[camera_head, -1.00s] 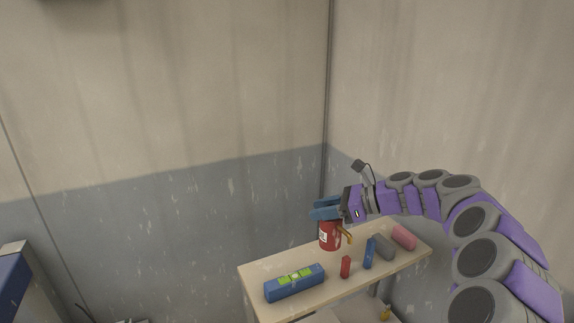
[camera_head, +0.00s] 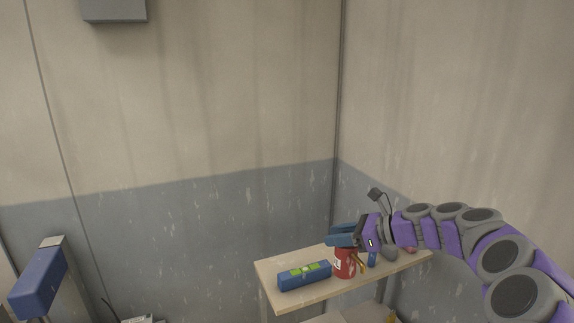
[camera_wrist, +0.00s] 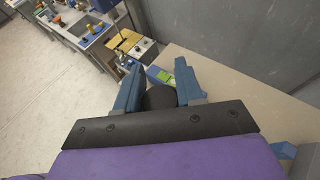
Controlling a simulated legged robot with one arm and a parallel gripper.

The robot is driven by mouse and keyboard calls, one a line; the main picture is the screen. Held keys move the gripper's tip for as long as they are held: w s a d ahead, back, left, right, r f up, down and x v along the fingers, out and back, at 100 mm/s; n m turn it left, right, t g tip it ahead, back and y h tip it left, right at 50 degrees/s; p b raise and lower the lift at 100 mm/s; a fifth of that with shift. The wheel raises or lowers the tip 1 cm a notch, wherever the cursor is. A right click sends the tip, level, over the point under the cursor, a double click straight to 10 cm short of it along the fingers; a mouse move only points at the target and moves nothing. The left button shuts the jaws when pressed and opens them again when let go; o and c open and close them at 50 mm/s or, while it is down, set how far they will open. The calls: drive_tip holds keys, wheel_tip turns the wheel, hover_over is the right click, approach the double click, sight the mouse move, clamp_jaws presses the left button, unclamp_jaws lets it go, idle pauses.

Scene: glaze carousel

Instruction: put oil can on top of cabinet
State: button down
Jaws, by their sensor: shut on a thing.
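The red oil can (camera_head: 345,264), with a pale label and an orange-gold part at its right side, hangs under the blue fingers of my gripper (camera_head: 334,235) in the head view. In the wrist view my gripper (camera_wrist: 157,76) has its two blue fingers on either side of a dark round shape, probably the can's top. The gripper is shut on the can. The can overlaps the worktop in the picture; I cannot tell whether it touches it. No cabinet can be made out for certain.
A pale table (camera_head: 268,268) holds a blue level with a green window (camera_head: 304,275) left of the can and several small items at right, partly hidden. A blue-topped thing (camera_head: 40,280) stands at far left. A grey box (camera_head: 114,9) is high on the wall.

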sight(347, 264)
drive_tip(key=shift+s+m+t, duration=0.3)
drive_tip(key=shift+s+t, duration=0.2)
drive_tip(key=shift+d+f+m+t+h, duration=0.1)
drive_tip(key=shift+f+m+t+h, duration=0.6)
drive_tip(key=shift+f+m+t, duration=0.15)
drive_tip(key=shift+s+f+m+t+h, duration=0.35)
drive_tip(key=shift+f+m+t+h, duration=0.2)
drive_tip(key=shift+m+t+h, duration=0.25)
drive_tip(key=f+m+h, duration=0.1)
drive_tip(key=f+m+t+h, duration=0.2)
drive_tip(key=m, duration=0.1)
drive_tip(key=shift+s+d+t+h, duration=0.2)
drive_tip(key=shift+d+t+h, duration=0.05)
drive_tip(key=shift+d+h, duration=0.05)
drive_tip(key=shift+d+f+m+h, duration=0.2)
drive_tip(key=shift+f+m+h, duration=0.05)
drive_tip(key=shift+m+h, duration=0.25)
drive_tip(key=shift+f+m+h, duration=0.25)
drive_tip(key=shift+h, duration=0.05)
drive_tip(key=shift+d+t, duration=0.1)
drive_tip(key=shift+t, duration=0.2)
drive_tip(key=shift+r, duration=0.1)
